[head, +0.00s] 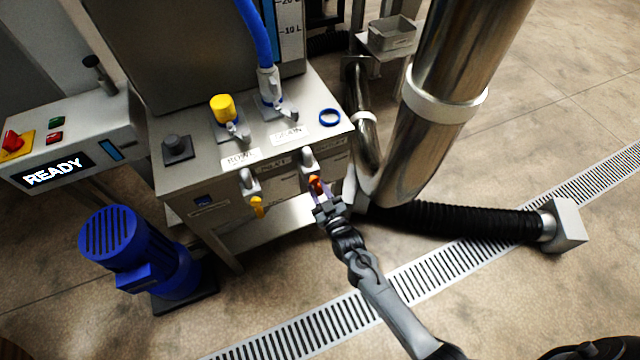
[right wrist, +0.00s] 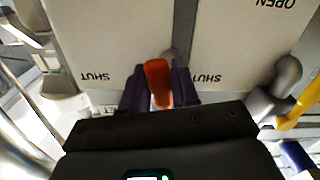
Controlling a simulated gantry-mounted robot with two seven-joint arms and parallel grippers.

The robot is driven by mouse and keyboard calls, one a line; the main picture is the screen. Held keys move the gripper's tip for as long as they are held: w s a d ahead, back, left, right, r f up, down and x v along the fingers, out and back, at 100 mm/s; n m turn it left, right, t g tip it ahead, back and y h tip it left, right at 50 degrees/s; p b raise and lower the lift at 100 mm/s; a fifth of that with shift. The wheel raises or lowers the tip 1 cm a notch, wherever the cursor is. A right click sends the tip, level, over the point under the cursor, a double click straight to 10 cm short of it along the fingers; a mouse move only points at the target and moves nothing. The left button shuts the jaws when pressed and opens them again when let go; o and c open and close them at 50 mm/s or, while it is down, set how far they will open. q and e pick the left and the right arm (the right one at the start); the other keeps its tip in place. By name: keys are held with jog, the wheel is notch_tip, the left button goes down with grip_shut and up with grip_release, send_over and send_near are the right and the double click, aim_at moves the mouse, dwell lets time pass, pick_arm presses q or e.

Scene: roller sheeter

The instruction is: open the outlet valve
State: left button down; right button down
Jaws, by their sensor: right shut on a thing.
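The outlet valve shows in the head view as a grey fitting (head: 308,159) on the front of the steel cabinet, with an orange-red handle (head: 315,184) below it. My right gripper (head: 319,190) is at this handle. In the right wrist view the orange-red handle (right wrist: 157,81) stands between the two dark fingers of my right gripper (right wrist: 159,88), which is shut on it. Labels reading SHUT (right wrist: 95,76) show upside down on the panel on either side, and OPEN (right wrist: 275,3) shows at the top right. My left gripper is not in view.
A second valve with a yellow handle (head: 257,206) hangs to the left on the cabinet front. A blue pump (head: 127,245) stands on the floor at left. A wide steel pipe (head: 440,100) and a black hose (head: 455,222) lie to the right.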

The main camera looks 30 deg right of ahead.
jog(key=shift+w+a+m+p, duration=0.1)
jog(key=shift+a+m+p, duration=0.25)
jog(key=shift+a+m, duration=0.6)
jog(key=shift+d+m, duration=0.2)
jog(key=shift+m, duration=0.15)
jog(key=c, duration=0.9)
grip_release()
jog(key=shift+c, duration=0.2)
jog(key=s+p, duration=0.3)
jog(key=s, duration=0.8)
jog(key=shift+a, duration=0.4)
